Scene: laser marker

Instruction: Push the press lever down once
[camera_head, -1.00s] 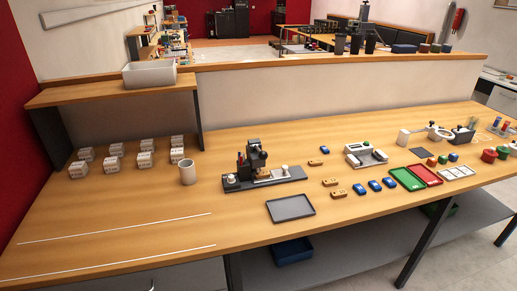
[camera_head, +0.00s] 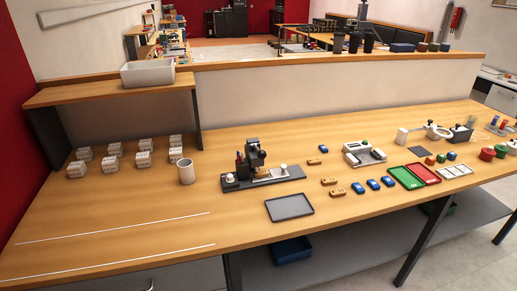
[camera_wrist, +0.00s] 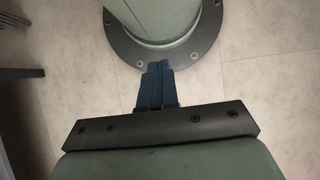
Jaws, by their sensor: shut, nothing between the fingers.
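A dark press-like machine (camera_head: 256,161) stands upright on a long dark base (camera_head: 284,175) near the middle of the table. The base carries a pale round knob at each end. The press lever cannot be told apart clearly at this size. My gripper (camera_wrist: 157,66) shows only in the wrist view, with its blue fingers together and nothing between them. It is over the floor, near a round flange of my own body, and away from the machine. No part of my arm shows in the head view.
Blue and brown small parts lie to the right, near a white device (camera_head: 364,153). The table's (camera_head: 120,215) left front is mostly clear.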

